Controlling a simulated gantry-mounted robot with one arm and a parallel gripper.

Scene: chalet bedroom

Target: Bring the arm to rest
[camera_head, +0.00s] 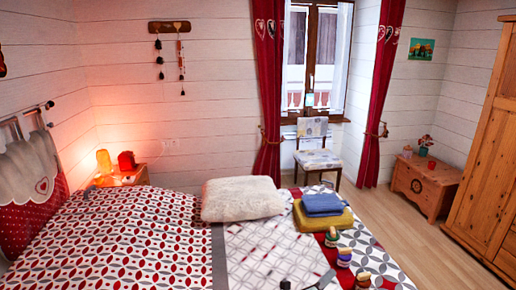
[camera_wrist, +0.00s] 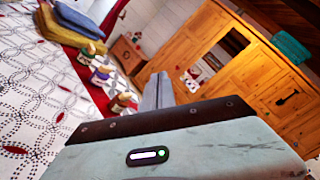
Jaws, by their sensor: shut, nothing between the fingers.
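My gripper (camera_wrist: 158,80) shows in the wrist view with its two grey fingers together and nothing between them. It points toward the wardrobe side of the room, over or near the bed. In the head view, small dark and grey shapes at the bottom edge may be part of my arm or gripper; I cannot tell. The bed (camera_head: 130,235) with its red, white and grey patterned cover fills the lower left of the head view. It also shows at the left of the wrist view (camera_wrist: 40,100).
A wooden wardrobe (camera_head: 487,170) and chest (camera_head: 425,186) stand right. Floor (camera_head: 400,225) between is clear.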

